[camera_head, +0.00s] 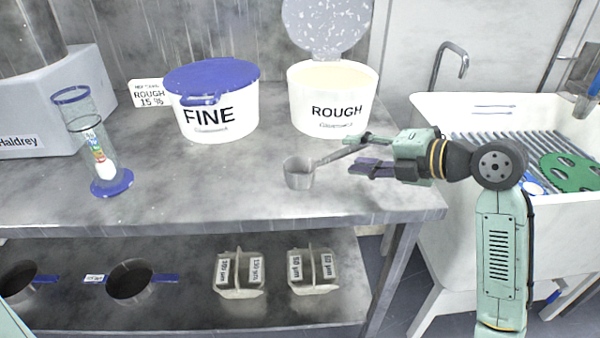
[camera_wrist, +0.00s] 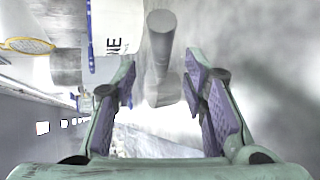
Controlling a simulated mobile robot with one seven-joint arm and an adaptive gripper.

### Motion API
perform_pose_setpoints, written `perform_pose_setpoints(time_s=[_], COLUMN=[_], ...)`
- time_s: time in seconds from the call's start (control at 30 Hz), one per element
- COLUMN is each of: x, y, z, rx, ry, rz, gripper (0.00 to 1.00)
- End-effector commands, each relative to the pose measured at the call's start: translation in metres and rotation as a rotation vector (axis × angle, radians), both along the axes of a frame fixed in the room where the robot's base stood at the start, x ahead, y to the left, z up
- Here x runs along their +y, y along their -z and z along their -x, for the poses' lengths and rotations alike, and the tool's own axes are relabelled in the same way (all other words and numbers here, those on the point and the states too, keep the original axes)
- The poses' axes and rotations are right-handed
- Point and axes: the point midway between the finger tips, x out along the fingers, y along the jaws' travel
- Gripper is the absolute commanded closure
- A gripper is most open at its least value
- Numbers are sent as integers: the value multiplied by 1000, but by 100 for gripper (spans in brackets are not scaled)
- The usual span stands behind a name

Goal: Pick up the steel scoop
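The steel scoop (camera_head: 299,176) stands on the bench near its front edge, its round cup at the left and its handle slanting up to the right toward my gripper (camera_head: 358,154). My gripper is open, its fingers pointing left, with the handle's end at or between the fingertips. In the wrist view the grey scoop (camera_wrist: 160,60) shows ahead of and between the parted purple-padded fingers of my gripper (camera_wrist: 160,88). Gaps show on both sides, and I see no firm contact. The far end of the handle is partly hidden by the fingers in the head view.
The FINE tub (camera_head: 215,125) with a blue lid and the open ROUGH tub (camera_head: 330,115) stand behind the scoop. The sink (camera_head: 480,115) is at the right. The bench between hourglass and scoop is clear.

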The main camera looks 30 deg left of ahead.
Motion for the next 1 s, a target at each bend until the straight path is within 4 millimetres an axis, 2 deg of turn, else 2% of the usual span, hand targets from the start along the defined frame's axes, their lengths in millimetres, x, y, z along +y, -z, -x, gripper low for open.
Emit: perform_pose_setpoints(time_s=[0.1,0.23,0.53,1.0], x=[16,30,34,34], y=[3,11,14,14], z=[-9,-11,-12,-12], rx=[4,4,1,2], ry=[-2,-1,2,1], rz=[1,1,0,0], gripper=[60,60,61,92])
